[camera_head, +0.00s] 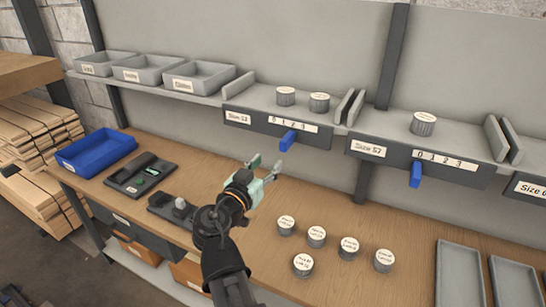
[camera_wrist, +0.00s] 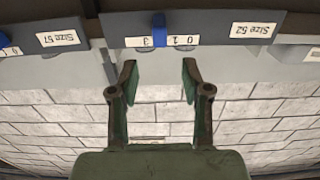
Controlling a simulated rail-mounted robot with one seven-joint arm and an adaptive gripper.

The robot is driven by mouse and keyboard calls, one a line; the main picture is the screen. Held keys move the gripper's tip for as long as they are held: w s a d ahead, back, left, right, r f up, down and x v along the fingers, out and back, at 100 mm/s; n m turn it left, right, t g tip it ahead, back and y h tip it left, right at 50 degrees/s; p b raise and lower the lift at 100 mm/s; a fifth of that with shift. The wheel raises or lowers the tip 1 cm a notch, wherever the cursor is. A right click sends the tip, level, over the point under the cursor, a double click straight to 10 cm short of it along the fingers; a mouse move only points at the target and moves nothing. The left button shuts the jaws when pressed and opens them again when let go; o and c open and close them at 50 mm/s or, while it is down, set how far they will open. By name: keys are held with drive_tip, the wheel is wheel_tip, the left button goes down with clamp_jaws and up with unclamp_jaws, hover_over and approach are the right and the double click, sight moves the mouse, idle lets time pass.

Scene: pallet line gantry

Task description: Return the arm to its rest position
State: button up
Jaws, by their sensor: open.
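My gripper (camera_head: 266,166) is raised over the wooden bench in the head view, its two fingers spread apart with nothing between them. My arm reaches up from the bottom of the picture. In the wrist view my gripper (camera_wrist: 155,80) is also open and empty, with the shelf front and a blue slider (camera_wrist: 159,30) beyond the fingertips. The gripper looks apart from the shelf and from everything on the bench.
Several labelled round pieces (camera_head: 317,236) stand on the bench (camera_head: 400,224) right of my arm. A blue tray (camera_head: 97,153) and dark fixtures (camera_head: 140,175) lie left. The shelf (camera_head: 271,124) behind has blue sliders (camera_head: 288,140), round pieces and grey bins (camera_head: 199,78). Grey trays (camera_head: 461,273) lie at right.

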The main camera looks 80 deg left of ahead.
drive_tip(key=shift+s+d, duration=0.3)
drive_tip(key=shift+d, duration=0.1)
